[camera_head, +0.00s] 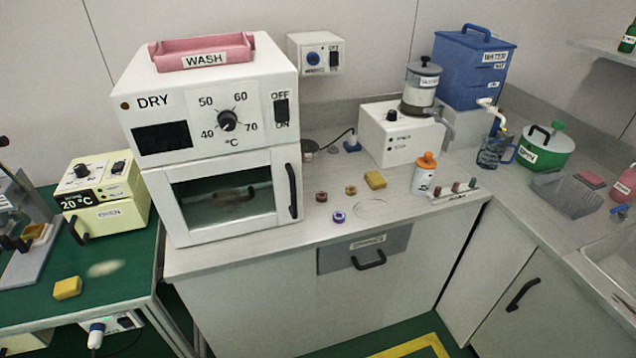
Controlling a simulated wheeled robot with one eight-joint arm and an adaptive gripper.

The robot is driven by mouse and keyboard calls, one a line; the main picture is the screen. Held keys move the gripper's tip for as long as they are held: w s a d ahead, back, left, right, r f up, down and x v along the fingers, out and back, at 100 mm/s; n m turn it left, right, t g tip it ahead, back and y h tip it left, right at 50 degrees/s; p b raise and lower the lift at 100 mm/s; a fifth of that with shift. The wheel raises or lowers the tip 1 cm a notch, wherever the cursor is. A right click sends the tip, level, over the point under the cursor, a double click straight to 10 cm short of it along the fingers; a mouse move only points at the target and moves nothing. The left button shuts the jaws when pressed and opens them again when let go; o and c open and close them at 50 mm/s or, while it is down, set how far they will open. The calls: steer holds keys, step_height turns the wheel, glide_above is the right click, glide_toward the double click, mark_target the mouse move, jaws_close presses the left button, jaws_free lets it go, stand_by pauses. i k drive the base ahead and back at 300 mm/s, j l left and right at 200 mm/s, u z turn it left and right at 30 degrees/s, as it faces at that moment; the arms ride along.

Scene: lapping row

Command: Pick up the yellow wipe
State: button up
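Two small yellow blocks could be the yellow wipe, and I cannot tell which one it is. One yellow block (68,288) lies on the green-topped table at the lower left, near its front edge. The other yellow block (375,180) lies on the grey counter, left of the white bottle with the orange cap. Both lie flat and uncovered. My gripper is not in view.
A white oven (225,200) under a DRY control box stands on the counter (290,232). An orange-capped bottle (425,173), small round pieces and a white machine (398,135) are near the counter block. A cream box (105,200) stands behind the table block.

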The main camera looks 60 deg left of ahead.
mark_target(376, 181)
steer(key=u, duration=1.75)
